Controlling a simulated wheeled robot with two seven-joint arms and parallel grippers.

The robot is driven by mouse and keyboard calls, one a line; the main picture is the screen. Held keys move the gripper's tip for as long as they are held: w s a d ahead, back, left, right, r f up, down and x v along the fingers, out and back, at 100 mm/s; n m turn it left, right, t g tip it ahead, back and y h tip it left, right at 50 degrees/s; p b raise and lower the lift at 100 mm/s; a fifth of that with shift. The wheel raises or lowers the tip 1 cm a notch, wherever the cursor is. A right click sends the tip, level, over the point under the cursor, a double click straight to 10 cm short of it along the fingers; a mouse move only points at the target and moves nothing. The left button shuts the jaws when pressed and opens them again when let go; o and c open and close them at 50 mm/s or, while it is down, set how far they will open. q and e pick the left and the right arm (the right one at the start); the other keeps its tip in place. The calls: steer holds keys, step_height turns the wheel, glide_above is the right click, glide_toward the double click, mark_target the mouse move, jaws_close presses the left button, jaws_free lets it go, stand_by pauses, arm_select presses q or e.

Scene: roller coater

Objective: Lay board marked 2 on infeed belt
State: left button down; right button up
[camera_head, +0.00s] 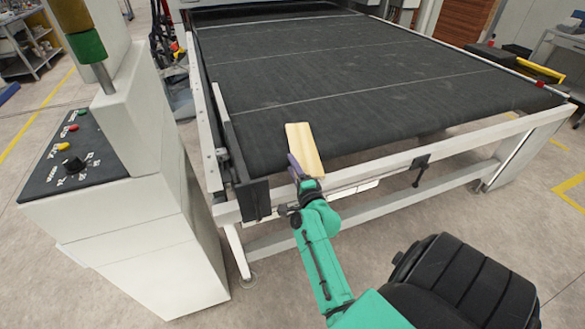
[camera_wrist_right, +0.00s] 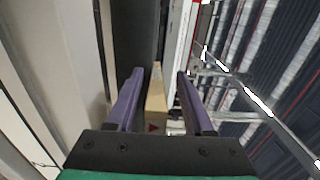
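A pale wooden board (camera_head: 304,148) lies at the front left corner of the dark infeed belt (camera_head: 370,90), its near end by the belt's front edge. No number is readable on it. My right gripper (camera_head: 300,172) is at the board's near end, and one purple finger shows there. In the right wrist view the right gripper (camera_wrist_right: 158,100) has its two purple fingers wide apart. The board (camera_wrist_right: 156,98) lies between them, with gaps on both sides. A small red mark shows near its close end. My left gripper is not in view.
A control cabinet (camera_head: 85,165) with buttons and a knob stands left of the belt. The machine's white frame rail (camera_head: 440,155) runs along the front. The rest of the belt is bare.

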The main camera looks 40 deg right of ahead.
steer(key=shift+d, duration=0.1)
steer(key=p+v, duration=0.2)
steer(key=v, duration=1)
